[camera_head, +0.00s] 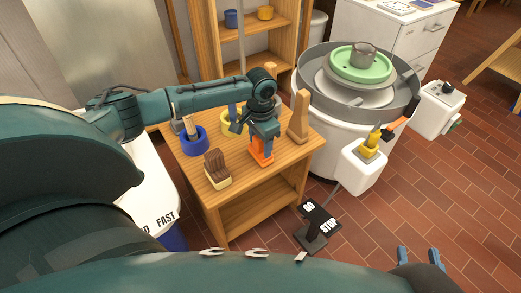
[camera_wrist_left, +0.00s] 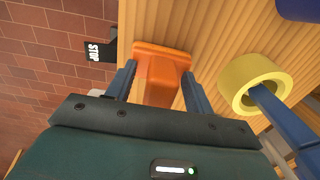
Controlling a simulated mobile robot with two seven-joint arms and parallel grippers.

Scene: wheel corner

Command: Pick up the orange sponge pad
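The orange sponge pad (camera_head: 261,157) stands on the wooden table near its front edge, with a wider base and a narrower upper part. It also shows in the left wrist view (camera_wrist_left: 162,72). My left gripper (camera_head: 263,138) is directly above it, pointing down. In the left wrist view the two fingers of my left gripper (camera_wrist_left: 159,75) stand on either side of the pad, and they look open, with small gaps beside its narrower part. My right gripper (camera_head: 419,256) is at the lower right, away from the table, with its fingers apart and empty.
The pottery wheel (camera_head: 357,90) stands right of the table. A STOP pedal (camera_head: 319,217) is on the floor.

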